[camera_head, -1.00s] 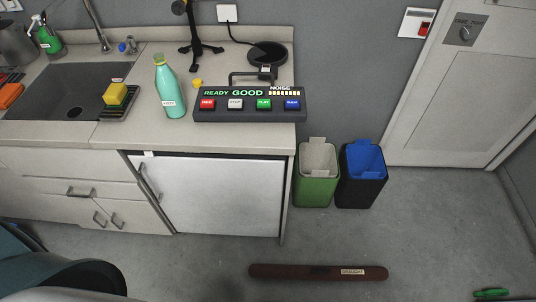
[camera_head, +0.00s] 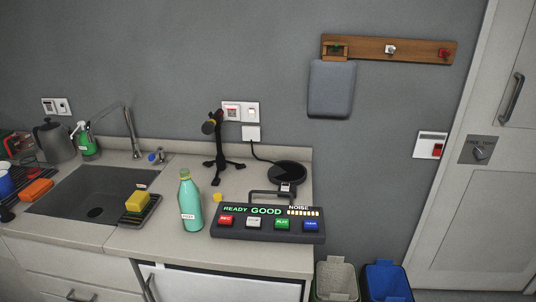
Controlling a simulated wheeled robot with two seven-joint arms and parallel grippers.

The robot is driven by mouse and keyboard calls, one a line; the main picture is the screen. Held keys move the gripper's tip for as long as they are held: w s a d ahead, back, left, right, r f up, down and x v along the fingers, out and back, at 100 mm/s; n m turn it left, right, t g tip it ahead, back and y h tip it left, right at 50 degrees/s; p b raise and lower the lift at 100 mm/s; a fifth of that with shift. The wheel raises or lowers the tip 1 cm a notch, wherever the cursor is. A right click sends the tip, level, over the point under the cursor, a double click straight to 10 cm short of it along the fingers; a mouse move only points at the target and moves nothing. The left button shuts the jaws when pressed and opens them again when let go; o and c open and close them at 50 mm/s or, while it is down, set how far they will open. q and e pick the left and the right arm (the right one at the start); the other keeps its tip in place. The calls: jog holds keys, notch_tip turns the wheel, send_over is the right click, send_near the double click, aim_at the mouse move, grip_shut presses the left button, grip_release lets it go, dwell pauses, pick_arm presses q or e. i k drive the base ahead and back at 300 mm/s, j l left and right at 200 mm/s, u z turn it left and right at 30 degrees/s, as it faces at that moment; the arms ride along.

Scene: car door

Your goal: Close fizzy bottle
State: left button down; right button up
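The fizzy bottle (camera_head: 190,204) is teal-green with a white label and a narrow neck. It stands upright on the counter between the sink and the dark button panel. A small yellow object (camera_head: 217,197) lies on the counter just right of the bottle; it may be a cap, but it is too small to be sure. I cannot tell whether the bottle's mouth is covered. Neither of my grippers shows in the head view.
A button panel (camera_head: 267,224) reading "READY GOOD" stands right of the bottle, with a black stand (camera_head: 221,150) behind. A sponge (camera_head: 137,201) and the sink (camera_head: 92,195) are left. Two bins, one with a blue lid (camera_head: 387,282), stand right of the counter.

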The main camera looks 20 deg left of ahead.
aim_at(189, 199)
jog(key=u, duration=1.2)
